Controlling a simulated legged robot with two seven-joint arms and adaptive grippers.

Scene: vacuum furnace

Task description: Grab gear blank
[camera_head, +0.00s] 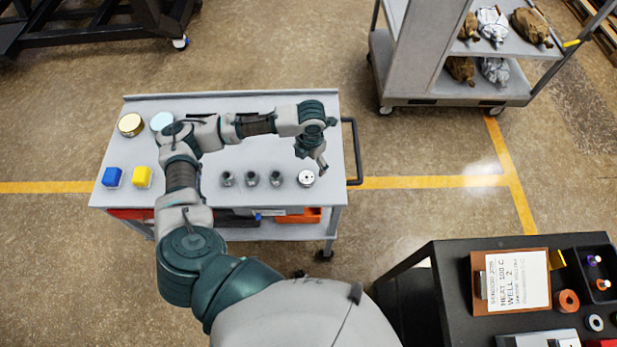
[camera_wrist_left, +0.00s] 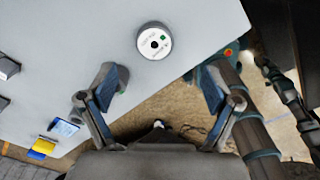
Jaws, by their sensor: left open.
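A short round metal part with a pale top and a central hole, which looks like the gear blank (camera_head: 306,178), stands at the right end of a row on the grey cart top. It also shows in the left wrist view (camera_wrist_left: 154,42), with small print and a green mark on its face. My left gripper (camera_head: 318,160) is over the right side of the cart, close to this part. In the left wrist view its fingers (camera_wrist_left: 162,82) are spread with nothing between them. The part lies beyond the fingertips, apart from them. My right gripper does not show.
Several small dark grey cylinders (camera_head: 252,179) stand left of the part. The cart handle (camera_head: 354,150) sticks out right. A dark bench (camera_head: 450,270) stands at lower right.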

